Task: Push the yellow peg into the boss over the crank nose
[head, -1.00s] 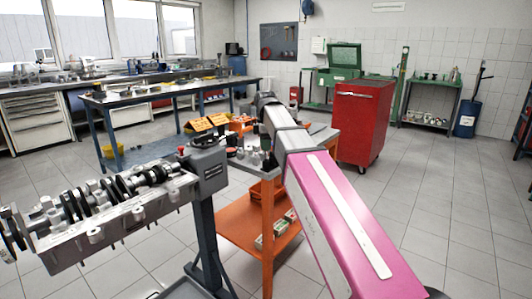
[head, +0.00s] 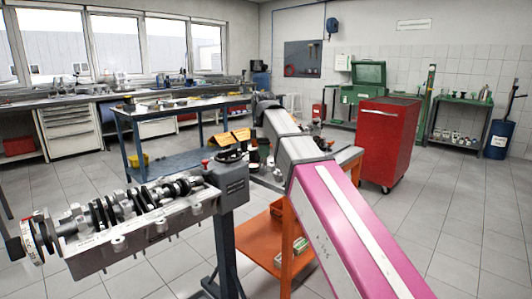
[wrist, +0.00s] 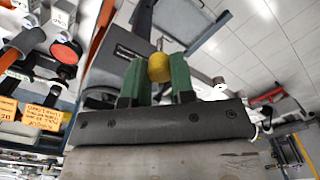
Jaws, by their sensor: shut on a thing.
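In the wrist view, the yellow peg (wrist: 159,68) shows its rounded end between the two green fingers of my gripper (wrist: 158,75). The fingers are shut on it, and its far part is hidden. In the head view, my gripper and the peg are hidden behind my pink and grey arm. The crankshaft (head: 130,205) lies in a grey engine block (head: 150,235) on a stand at the left, apart from my arm. I cannot make out the boss or tell which shaft end is the nose.
The engine stand (head: 228,182) has a dark grey head and post. An orange cart (head: 262,243) stands beside it, partly behind my arm. Orange signs (head: 233,137) stand past the stand. A red cabinet (head: 388,140) is behind at the right. The floor at right is clear.

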